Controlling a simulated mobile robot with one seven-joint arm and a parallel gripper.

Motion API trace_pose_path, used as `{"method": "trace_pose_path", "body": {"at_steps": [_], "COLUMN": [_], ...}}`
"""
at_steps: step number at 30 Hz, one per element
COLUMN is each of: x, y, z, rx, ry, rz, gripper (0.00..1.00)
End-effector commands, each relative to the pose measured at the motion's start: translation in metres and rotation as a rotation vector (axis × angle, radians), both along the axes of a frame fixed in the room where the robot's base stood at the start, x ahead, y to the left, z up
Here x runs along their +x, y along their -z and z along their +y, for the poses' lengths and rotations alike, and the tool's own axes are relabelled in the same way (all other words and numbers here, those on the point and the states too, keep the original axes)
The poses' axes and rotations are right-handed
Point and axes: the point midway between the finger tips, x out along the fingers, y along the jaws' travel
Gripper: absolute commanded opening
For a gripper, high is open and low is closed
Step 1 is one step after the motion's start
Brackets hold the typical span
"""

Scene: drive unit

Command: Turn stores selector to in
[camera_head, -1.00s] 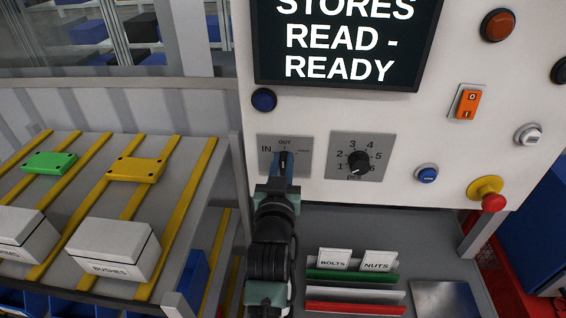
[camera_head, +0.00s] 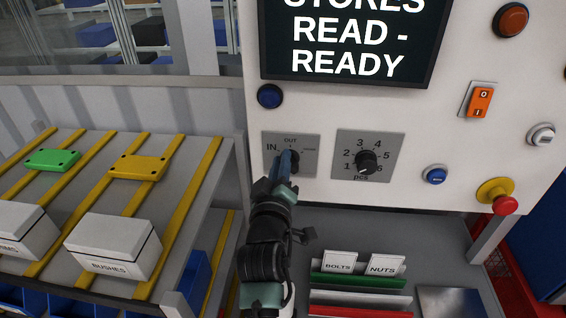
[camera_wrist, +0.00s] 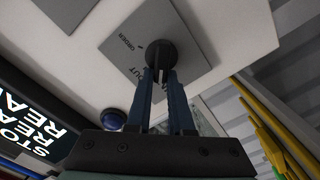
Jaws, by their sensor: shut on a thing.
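The stores selector (camera_wrist: 160,56) is a round black knob on a grey plate, and in the wrist view it lies at the fingertips. The head view shows its plate (camera_head: 306,141) on the white panel, with IN at left and OUT at top. My gripper (camera_wrist: 160,85) is shut on the knob, one blue finger on each side. In the head view my gripper (camera_head: 288,165) comes up from below and covers part of the knob. The exact setting of its pointer is hard to tell. The screen (camera_head: 352,40) reads "STORES READ - READY".
A numbered pcs knob (camera_head: 367,161) sits just right of the selector. A blue button (camera_head: 270,96) is above it, and a red emergency button (camera_head: 506,204) is at right. A sloped rack (camera_head: 206,150) with white boxes stands left. BOLTS and NUTS cards (camera_head: 340,262) are below.

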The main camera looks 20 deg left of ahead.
Motion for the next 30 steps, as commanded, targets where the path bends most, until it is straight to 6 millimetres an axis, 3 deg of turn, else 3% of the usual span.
{"method": "trace_pose_path", "body": {"at_steps": [12, 30], "x": [-0.0007, -0.0008], "y": [0.0051, 0.0062], "z": [0.0022, 0.0024], "rx": [-0.202, -0.238], "ry": [0.0, 0.001], "rz": [-0.054, -0.063], "gripper": [0.0, 0.0]}}
